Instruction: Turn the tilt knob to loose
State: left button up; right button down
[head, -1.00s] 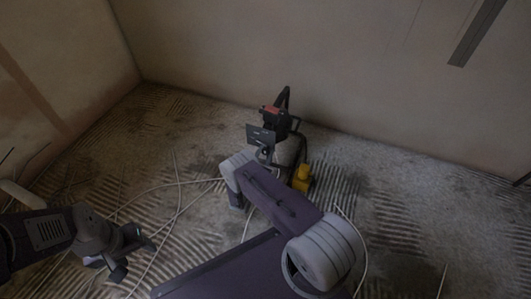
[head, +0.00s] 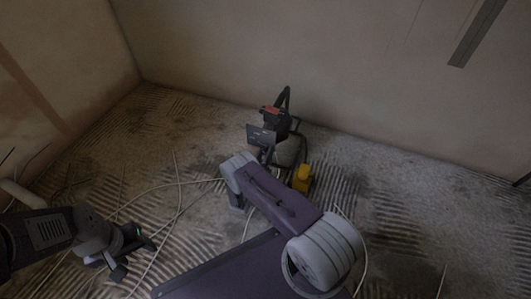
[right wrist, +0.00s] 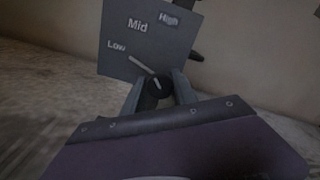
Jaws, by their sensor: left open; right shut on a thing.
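A grey plate (right wrist: 165,30) fills the top of the right wrist view, marked Low, Mid and High. A dark round knob (right wrist: 157,86) sits at its lower edge. A pale pointer line runs from the knob up and left towards Low. No mark reading loose is visible. My right gripper (right wrist: 158,92) is shut on this knob, one finger on each side. In the head view the plate (head: 260,135) is on a dark machine (head: 277,120); the knob is too small to make out there. My left gripper (head: 134,258) is open and empty at lower left, far from the machine.
A yellow object (head: 302,178) stands on the floor beside the machine. Thin pale cables (head: 180,184) lie across the ridged, patchy floor. Plaster walls (head: 370,80) rise behind and at left. The right side of the floor is mostly clear.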

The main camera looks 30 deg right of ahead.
jog(key=n, duration=0.5)
jog(key=shift+n, duration=0.3)
jog(key=n, duration=0.5)
jog(key=shift+f, duration=0.1)
jog(key=n, duration=0.5)
jog(key=shift+n, duration=0.4)
jog(key=n, duration=0.5)
jog(key=c, duration=1)
grip_release()
jog(key=shift+o, duration=0.2)
